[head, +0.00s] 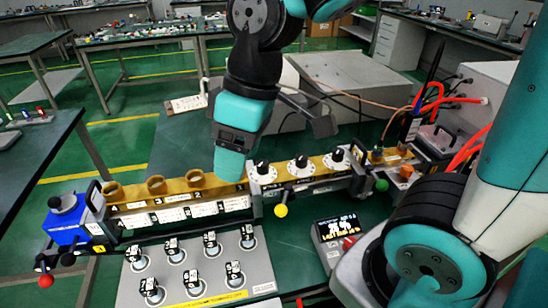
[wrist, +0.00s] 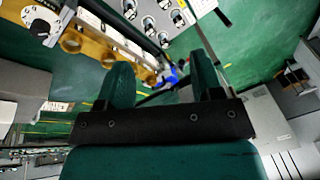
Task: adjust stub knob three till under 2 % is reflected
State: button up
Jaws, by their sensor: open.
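A brass waveguide bar (head: 225,188) runs across the bench in the head view. Further right are three white dials with black knobs (head: 299,163). Small number labels sit along the bar; I cannot tell for sure which one marks stub knob three. My gripper (head: 230,165) hangs above the bar, between the right ring and the nearest dial. In the wrist view my gripper (wrist: 160,72) has its two fingers apart with nothing between them. A meter display (head: 338,228) is lit; its digits are too small to read surely.
A blue unit (head: 68,222) with a red ball handle stands at the bar's left end. A grey panel with several knobs (head: 200,265) lies in front. A yellow ball handle (head: 281,210) sticks out below the dials.

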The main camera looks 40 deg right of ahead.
jog(key=w+d+f+n+h, duration=0.1)
jog(key=w+d+f+h, duration=0.1)
jog(key=w+d, duration=0.7)
jog(key=n+h, duration=0.1)
send_near(262, 163)
notch_tip(262, 163, down, 10)
jog(key=shift+w+f+p, duration=0.1)
jog(key=shift+w+p, duration=0.05)
jog(key=shift+p, duration=0.25)
jog(key=shift+f, duration=0.45)
jog(key=c, duration=0.9)
